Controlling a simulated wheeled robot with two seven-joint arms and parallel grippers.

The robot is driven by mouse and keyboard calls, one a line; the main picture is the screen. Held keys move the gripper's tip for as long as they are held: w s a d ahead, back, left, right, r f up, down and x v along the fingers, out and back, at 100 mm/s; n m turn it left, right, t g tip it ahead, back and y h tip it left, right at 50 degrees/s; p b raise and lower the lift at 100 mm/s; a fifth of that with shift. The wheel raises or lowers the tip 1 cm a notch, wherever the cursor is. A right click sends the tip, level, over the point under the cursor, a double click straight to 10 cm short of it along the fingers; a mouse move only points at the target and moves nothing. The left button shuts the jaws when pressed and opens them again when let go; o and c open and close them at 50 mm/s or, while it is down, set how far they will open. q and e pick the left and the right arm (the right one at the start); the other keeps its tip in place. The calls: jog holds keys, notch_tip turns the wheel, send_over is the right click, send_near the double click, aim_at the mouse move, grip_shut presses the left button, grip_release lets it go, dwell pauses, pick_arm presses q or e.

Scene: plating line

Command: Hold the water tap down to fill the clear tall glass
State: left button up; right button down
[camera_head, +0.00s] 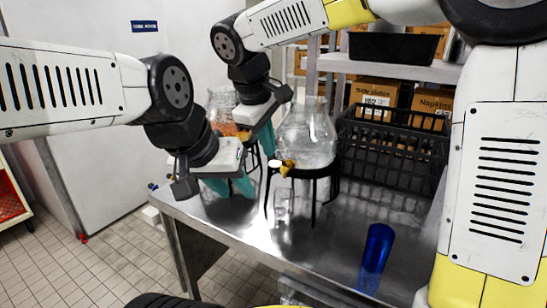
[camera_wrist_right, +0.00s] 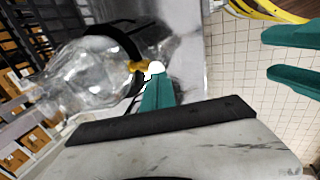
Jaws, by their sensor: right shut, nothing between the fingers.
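A clear, round water jar (camera_head: 305,135) stands on a black stand (camera_head: 314,172), with a brass-coloured tap (camera_head: 287,168) and a pale knob at its front. The tap also shows in the right wrist view (camera_wrist_right: 138,65). The clear tall glass (camera_head: 281,203) stands upright on the table below the tap; I cannot tell whether it holds water. My right gripper (camera_head: 268,150) is shut and empty, its fingertips (camera_wrist_right: 156,80) close to the knob; contact is unclear. My left gripper (camera_head: 232,188) is open and empty, lower and left of the tap, fingers apart (camera_wrist_right: 268,55).
A second jar with orange contents (camera_head: 222,115) stands behind my grippers. A blue glass (camera_head: 377,247) is near the front of the steel table (camera_head: 330,250). A black crate (camera_head: 432,150) is at the back right, with shelved boxes behind. The table between both glasses is clear.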

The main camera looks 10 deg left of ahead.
jog(key=w+d+v, duration=0.1)
jog(key=v, duration=0.8)
jog(key=shift+a+r, duration=0.2)
jog(key=shift+r, duration=0.1)
jog(key=shift+w+d, duration=0.1)
jog(key=s+d+f+m+y, duration=0.1)
jog(key=s+d+f+m, duration=0.3)
jog(key=d, duration=0.4)
jog(key=s+d+f+m+t+y, duration=0.1)
jog(key=s+d+f+m, duration=0.3)
jog(key=d, duration=0.4)
jog(key=s+d+f+m+t+y, duration=0.1)
jog(key=s+d+f+m, duration=0.3)
jog(key=d, duration=0.4)
jog(key=shift+s+d+m+y, duration=0.25)
jog(key=shift+d+m+y, duration=0.15)
jog(key=shift+m, duration=0.1)
